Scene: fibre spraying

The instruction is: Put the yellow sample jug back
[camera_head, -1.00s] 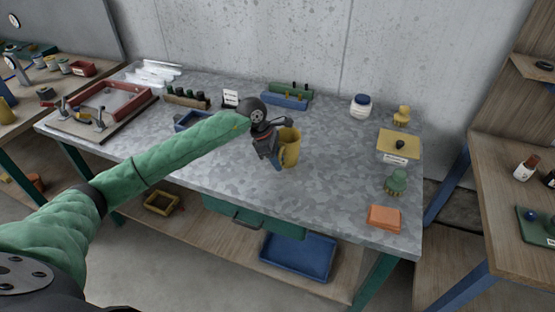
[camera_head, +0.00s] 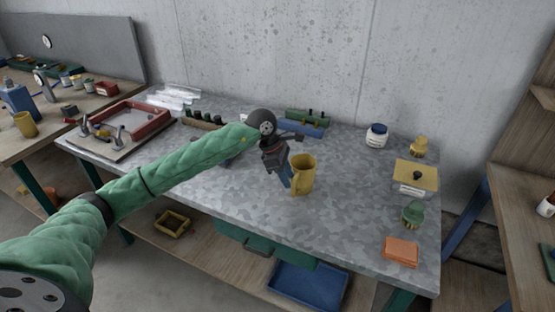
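The yellow sample jug (camera_head: 305,173) is upright over the middle of the grey-patterned worktop (camera_head: 340,218). Its handle side faces my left gripper. My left gripper (camera_head: 288,176) comes in from the left, at the jug's left side, with its blue finger parts right against or just beside the jug. The fingertips are partly hidden, so I cannot tell whether they are shut on the handle. I also cannot tell whether the jug's base touches the worktop. My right gripper is out of view.
A blue rack (camera_head: 304,127) is behind, a red-framed tray (camera_head: 134,117) at left. Another yellow jug (camera_head: 26,124) is on the left table.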

